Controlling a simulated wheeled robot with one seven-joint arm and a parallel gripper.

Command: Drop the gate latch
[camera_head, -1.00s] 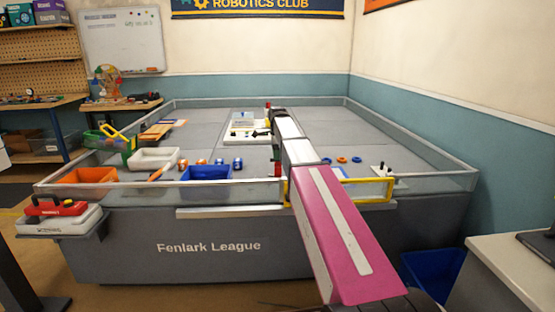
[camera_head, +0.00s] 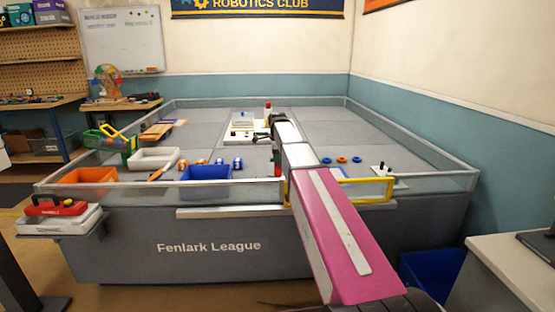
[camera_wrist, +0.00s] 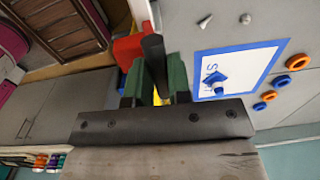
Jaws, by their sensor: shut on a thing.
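The yellow-framed gate (camera_head: 391,189) is in the arena's front wall, right of centre in the head view; my arm hides its left part. A red block (camera_head: 277,169) stands by the gate's left end and also shows in the wrist view (camera_wrist: 127,48). A dark upright bar (camera_wrist: 152,47), seemingly the latch handle, stands beside the red block. My gripper (camera_wrist: 154,78) has green-padded fingers shut on this bar. A bit of yellow shows behind the fingers. The latch's lower part is hidden by the gripper, so its angle is hard to tell.
A blue bin (camera_head: 206,173), a white tray (camera_head: 154,158) and an orange bin (camera_head: 90,175) sit left inside the clear-walled arena. Blue and orange rings (camera_wrist: 299,62) lie beside a blue-bordered white mat (camera_wrist: 238,72).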

